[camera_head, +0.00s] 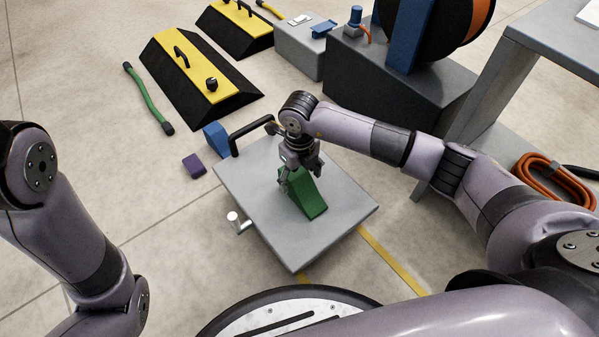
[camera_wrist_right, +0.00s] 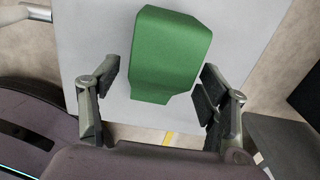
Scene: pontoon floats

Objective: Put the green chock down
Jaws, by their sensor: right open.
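The green chock (camera_head: 309,198) is a wedge-shaped block on the grey platform (camera_head: 340,205). In the right wrist view the chock (camera_wrist_right: 168,55) lies on the flat grey top, between and beyond the two finger pads. My right gripper (camera_head: 301,178) is open above the chock, its fingers to either side of it. In the right wrist view the fingers of this gripper (camera_wrist_right: 160,76) show gaps to the chock on both sides. Part of the chock is hidden by the gripper in the head view. My left gripper is out of view; only left arm links show.
A black handle (camera_head: 250,135) rises at the platform's far edge, beside a blue block (camera_head: 216,138). A purple block (camera_head: 194,166) and a green bar (camera_head: 148,98) lie on the floor. Yellow-black ramps (camera_head: 200,75), a grey box (camera_head: 300,50) and an orange cable (camera_head: 553,183) stand farther off.

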